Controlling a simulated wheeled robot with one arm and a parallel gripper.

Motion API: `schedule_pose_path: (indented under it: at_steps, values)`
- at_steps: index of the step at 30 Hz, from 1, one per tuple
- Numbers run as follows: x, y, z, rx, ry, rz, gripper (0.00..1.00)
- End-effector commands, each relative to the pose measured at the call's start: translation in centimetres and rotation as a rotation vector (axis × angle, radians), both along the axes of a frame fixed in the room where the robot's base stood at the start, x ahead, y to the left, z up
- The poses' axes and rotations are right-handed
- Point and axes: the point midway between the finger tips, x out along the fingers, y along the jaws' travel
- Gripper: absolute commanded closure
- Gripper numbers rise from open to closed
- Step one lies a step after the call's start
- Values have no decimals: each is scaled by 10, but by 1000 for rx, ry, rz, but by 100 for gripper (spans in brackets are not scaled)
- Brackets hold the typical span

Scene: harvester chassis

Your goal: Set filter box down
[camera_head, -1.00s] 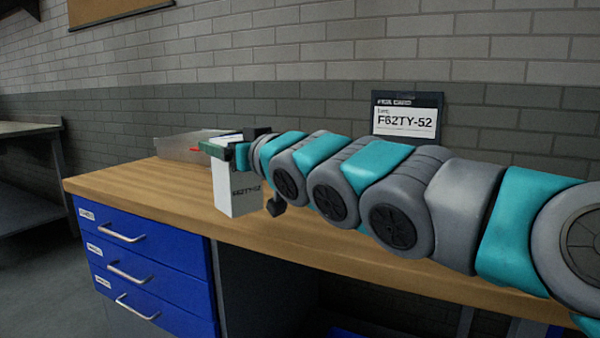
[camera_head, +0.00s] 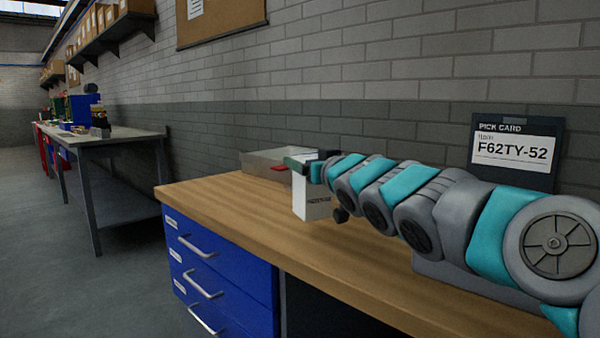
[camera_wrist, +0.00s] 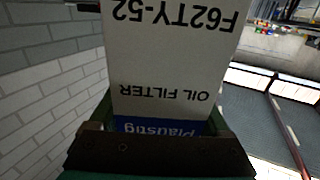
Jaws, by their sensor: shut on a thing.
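The white filter box (camera_head: 312,203) is upright in my gripper (camera_head: 305,160), over the left part of the wooden workbench (camera_head: 235,195). I cannot tell whether its bottom touches the bench top. In the wrist view the box (camera_wrist: 175,60) fills the middle, printed "OIL FILTER" and "F62TY-52" upside down, with a blue band near my gripper (camera_wrist: 165,128). My gripper is shut on the box.
A grey tray (camera_head: 270,163) with something red stands behind the box. A pick card (camera_head: 515,150) reading "F62TY-52" stands at the right. Blue drawers (camera_head: 215,275) are below. Another bench (camera_head: 125,135) stands at the far left.

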Motion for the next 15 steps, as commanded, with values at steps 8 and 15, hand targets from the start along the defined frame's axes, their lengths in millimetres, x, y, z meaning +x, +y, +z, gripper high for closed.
schedule_pose_path:
  at_steps: [8,15]
  values:
    - [37,19,-1,2,-2,1,100]
    - [43,21,-8,1,-3,0,100]
